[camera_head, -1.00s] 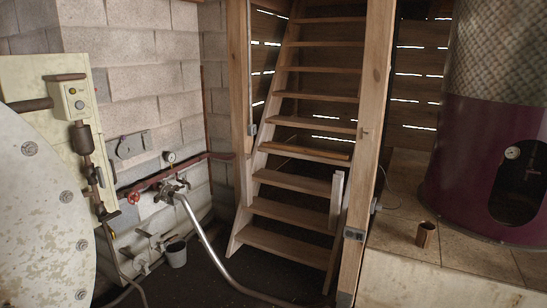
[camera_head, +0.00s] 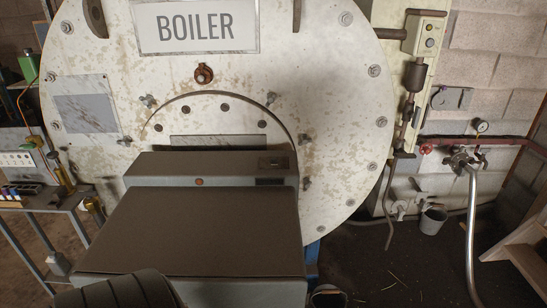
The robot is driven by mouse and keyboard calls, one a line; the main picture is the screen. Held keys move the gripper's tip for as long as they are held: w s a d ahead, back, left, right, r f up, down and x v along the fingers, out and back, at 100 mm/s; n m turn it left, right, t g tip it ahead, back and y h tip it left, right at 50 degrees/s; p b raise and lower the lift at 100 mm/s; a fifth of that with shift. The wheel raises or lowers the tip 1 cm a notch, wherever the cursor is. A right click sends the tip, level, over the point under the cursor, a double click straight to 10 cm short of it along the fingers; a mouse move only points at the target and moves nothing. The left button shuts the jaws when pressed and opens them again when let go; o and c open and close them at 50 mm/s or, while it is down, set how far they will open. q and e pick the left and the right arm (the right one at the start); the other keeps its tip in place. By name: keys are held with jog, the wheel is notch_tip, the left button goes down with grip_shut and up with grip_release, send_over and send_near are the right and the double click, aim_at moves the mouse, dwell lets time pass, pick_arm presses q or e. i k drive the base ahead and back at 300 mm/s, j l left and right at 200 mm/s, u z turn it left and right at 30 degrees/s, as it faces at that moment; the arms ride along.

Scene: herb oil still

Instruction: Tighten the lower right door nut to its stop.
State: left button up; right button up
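The pale boiler front (camera_head: 330,60) fills the middle of the head view. Its round door (camera_head: 215,122) has a curved dark edge with several clamp nuts around it. The lowest nut visible on the right, the lower right door nut (camera_head: 306,183), sits just right of the grey body part in front of the door. Another nut (camera_head: 305,140) is above it, and one more (camera_head: 271,98) is at the upper right. How far the lower right nut is screwed in cannot be told. The door's lower part is hidden. Neither gripper is in view.
A metal table (camera_head: 60,198) with devices stands at the left. At the right are a control box (camera_head: 427,36), a red-handled valve (camera_head: 426,149), a gauge (camera_head: 481,126), a silver pipe (camera_head: 470,235), a bucket (camera_head: 433,220) and wooden stairs (camera_head: 522,245). Dark floor between boiler and pipe is mostly clear.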

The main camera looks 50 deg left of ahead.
aim_at(307, 181)
jog(key=u, duration=1.35)
jog(key=i+l, duration=0.15)
jog(key=l, duration=0.25)
jog(key=i+l+u, duration=0.1)
jog(key=l, duration=0.25)
jog(key=i+l, duration=0.1)
jog(key=l, duration=0.3)
jog(key=i+l, duration=0.15)
jog(key=l, duration=0.2)
jog(key=u, duration=0.05)
